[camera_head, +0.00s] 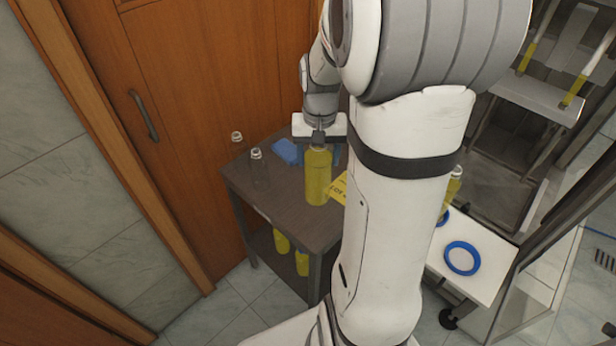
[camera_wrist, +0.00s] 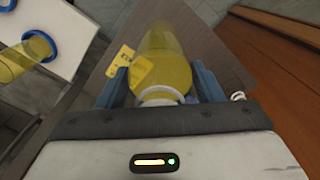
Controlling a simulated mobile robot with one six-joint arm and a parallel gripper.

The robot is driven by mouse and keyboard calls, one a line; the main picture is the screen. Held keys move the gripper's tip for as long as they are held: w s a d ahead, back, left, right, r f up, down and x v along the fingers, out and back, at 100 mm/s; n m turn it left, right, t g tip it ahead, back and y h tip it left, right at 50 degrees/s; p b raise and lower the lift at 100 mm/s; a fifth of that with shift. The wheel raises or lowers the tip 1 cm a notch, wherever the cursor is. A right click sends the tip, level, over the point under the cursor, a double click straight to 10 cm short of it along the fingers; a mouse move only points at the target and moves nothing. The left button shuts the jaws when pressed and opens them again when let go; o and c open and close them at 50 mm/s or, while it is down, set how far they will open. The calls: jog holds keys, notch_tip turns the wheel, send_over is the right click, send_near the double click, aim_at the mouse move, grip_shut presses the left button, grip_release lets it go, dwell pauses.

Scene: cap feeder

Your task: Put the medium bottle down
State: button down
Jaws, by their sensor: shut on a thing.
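The medium bottle (camera_head: 318,175) is filled with yellow liquid and stands upright over the dark side table (camera_head: 270,204). I cannot tell whether its base touches the tabletop. My gripper (camera_head: 320,143) is at the bottle's upper part, partly hidden behind it in the head view. In the wrist view the blue fingers of my gripper (camera_wrist: 163,90) are shut on either side of the bottle (camera_wrist: 165,60), near its pale neck ring. A yellow label card (camera_wrist: 127,68) shows beside the bottle.
Two empty clear bottles (camera_head: 259,170) stand at the table's left, with a blue cloth (camera_head: 287,151) near them. Yellow bottles (camera_head: 302,263) stand on the shelf below. A white surface at the right carries a blue ring (camera_head: 462,258) and another yellow bottle (camera_head: 454,184).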

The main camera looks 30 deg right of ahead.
aim_at(318, 189)
jog(key=shift+s+f+b, duration=0.1)
jog(key=shift+f+b, duration=0.4)
jog(key=shift+f, duration=0.45)
notch_tip(318, 189, down, 10)
jog(key=shift+r+p, duration=0.1)
jog(key=shift+p, duration=0.2)
jog(key=shift+f, duration=0.25)
jog(key=shift+c, duration=1.9)
grip_release()
jog(key=shift+r, duration=0.1)
